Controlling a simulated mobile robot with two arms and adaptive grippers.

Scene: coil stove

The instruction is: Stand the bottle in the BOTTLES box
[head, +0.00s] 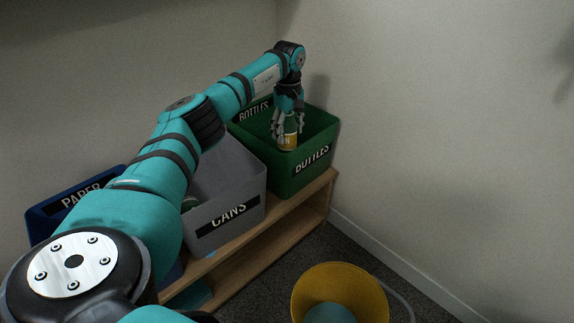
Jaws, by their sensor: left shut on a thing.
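The bottle (289,139) is green with a yellow label and looks upright. My left gripper (287,127) is shut on it from above. The bottle is at the opening of the green BOTTLES box (300,175), its lower part overlapping the inside of the box in the head view. I cannot tell whether its base touches the box floor. The BOTTLES box stands at the far right end of a wooden shelf. My right gripper is not in view.
The grey CANS box (240,213) stands next to the BOTTLES box, with a green item inside. The blue PAPER box (60,205) is partly behind my left arm. The wooden shelf (290,208) holds the boxes. A yellow bucket (345,280) stands on the floor. Walls close in behind and right.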

